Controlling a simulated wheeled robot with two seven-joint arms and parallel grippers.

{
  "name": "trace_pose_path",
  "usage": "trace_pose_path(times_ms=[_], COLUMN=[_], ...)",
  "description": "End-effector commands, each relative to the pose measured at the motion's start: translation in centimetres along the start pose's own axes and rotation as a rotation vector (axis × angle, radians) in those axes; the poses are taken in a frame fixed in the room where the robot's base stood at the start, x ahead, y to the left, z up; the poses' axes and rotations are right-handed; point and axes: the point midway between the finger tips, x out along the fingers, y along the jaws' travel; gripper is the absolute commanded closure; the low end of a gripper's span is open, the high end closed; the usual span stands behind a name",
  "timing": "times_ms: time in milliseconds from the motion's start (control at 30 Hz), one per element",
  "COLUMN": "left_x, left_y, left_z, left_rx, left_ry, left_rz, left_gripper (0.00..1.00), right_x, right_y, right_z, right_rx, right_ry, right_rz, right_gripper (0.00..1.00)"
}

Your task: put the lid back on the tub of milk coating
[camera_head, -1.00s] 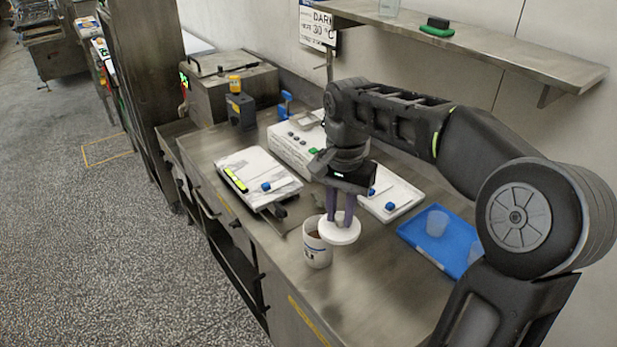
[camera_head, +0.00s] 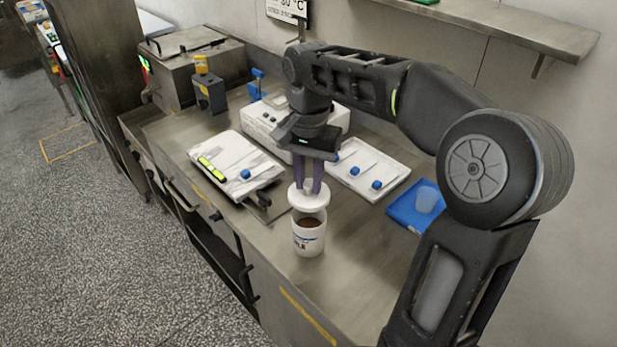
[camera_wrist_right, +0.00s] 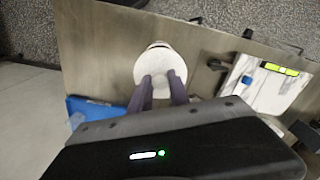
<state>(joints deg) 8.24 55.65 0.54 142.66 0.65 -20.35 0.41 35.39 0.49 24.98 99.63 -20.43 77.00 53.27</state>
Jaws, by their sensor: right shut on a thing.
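The white tub (camera_head: 308,238) with brown coating inside stands upright on the steel counter, and its mouth is partly open to view. My right gripper (camera_head: 307,188) is shut on the white round lid (camera_head: 308,198). The lid is held above the tub and a little behind its mouth in the head view. In the right wrist view the lid (camera_wrist_right: 160,72) sits between my fingertips (camera_wrist_right: 160,84) and covers most of the tub, whose edge (camera_wrist_right: 159,44) peeks out beyond it. My left gripper is not in view.
A marble slab (camera_head: 238,165) with a blue-handled tool lies left of the tub. A white tray (camera_head: 368,168) with blue-handled tools lies behind right. A blue tray (camera_head: 408,212) with a clear cup stands at right. The counter in front of the tub is clear.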

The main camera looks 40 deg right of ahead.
Motion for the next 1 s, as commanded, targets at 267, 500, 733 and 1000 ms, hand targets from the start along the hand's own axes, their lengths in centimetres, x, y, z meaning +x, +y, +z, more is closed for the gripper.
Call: trace_pose_path(times_ms=[267, 500, 733, 1000], left_x=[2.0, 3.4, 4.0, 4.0], left_y=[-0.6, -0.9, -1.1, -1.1], left_z=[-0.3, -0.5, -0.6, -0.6], left_rx=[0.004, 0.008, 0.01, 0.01], left_ry=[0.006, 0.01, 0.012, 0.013], left_rz=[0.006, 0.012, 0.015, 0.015], left_gripper=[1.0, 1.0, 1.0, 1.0], right_x=[2.7, 4.8, 5.8, 5.9], right_y=[0.1, 0.0, 0.0, 0.0], right_z=[0.0, 0.0, 0.0, 0.0], right_rx=[0.001, -0.001, 0.0, 0.0], right_ry=[-0.001, 0.0, 0.0, 0.0], right_rz=[0.001, 0.0, 0.0, 0.0], right_gripper=[1.0, 1.0, 1.0, 1.0])
